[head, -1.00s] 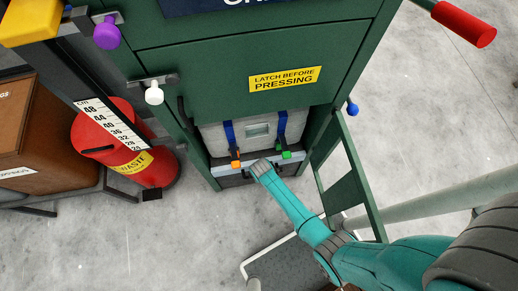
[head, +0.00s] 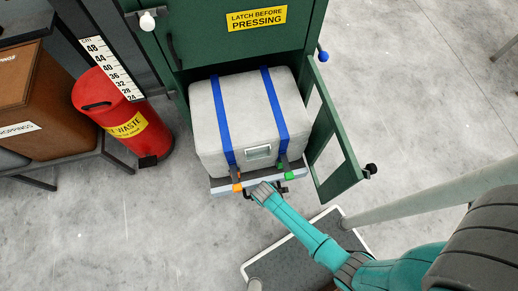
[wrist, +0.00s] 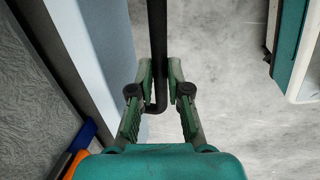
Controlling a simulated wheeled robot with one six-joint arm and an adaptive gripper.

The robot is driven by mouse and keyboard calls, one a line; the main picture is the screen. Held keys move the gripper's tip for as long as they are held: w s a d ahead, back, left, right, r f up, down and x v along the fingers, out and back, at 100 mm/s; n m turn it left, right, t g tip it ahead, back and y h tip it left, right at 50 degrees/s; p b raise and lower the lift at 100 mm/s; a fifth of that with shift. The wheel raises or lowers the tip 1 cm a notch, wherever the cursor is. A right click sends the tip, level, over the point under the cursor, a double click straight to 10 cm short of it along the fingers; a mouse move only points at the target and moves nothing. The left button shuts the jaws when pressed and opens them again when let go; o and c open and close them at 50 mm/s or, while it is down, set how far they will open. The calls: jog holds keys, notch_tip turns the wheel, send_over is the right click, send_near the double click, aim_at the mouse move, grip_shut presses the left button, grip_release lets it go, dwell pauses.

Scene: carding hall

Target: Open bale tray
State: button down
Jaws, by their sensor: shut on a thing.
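The bale tray (head: 222,189) stands out from the green press, its pale front edge low in the head view. A grey bale (head: 205,125) with two blue straps sits on it. The straps end in an orange buckle (head: 237,187) and a green buckle (head: 289,175). My gripper (head: 264,190) is at the middle of the tray front. In the wrist view my gripper (wrist: 159,80) is shut on the tray's black bar handle (wrist: 157,35), which runs between the fingers. The tray's pale front face (wrist: 102,55) shows left of it. In the head view my gripper hides part of the handle.
The green press door (head: 343,176) stands open right of the tray. A grey step (head: 300,250) with a white rim is in front. A red waste bin (head: 100,100) and a brown box (head: 40,110) stand left. Floor left of the tray is clear.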

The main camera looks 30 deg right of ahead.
jog(key=s+a, duration=0.2)
jog(key=s, duration=0.4)
jog(key=c, duration=1.1)
grip_release()
jog(key=shift+c, duration=0.2)
notch_tip(320, 180, up, 12)
jog(key=s, duration=0.2)
jog(key=shift+s+a, duration=0.15)
jog(key=shift+a, duration=0.2)
jog(key=shift+f, duration=0.1)
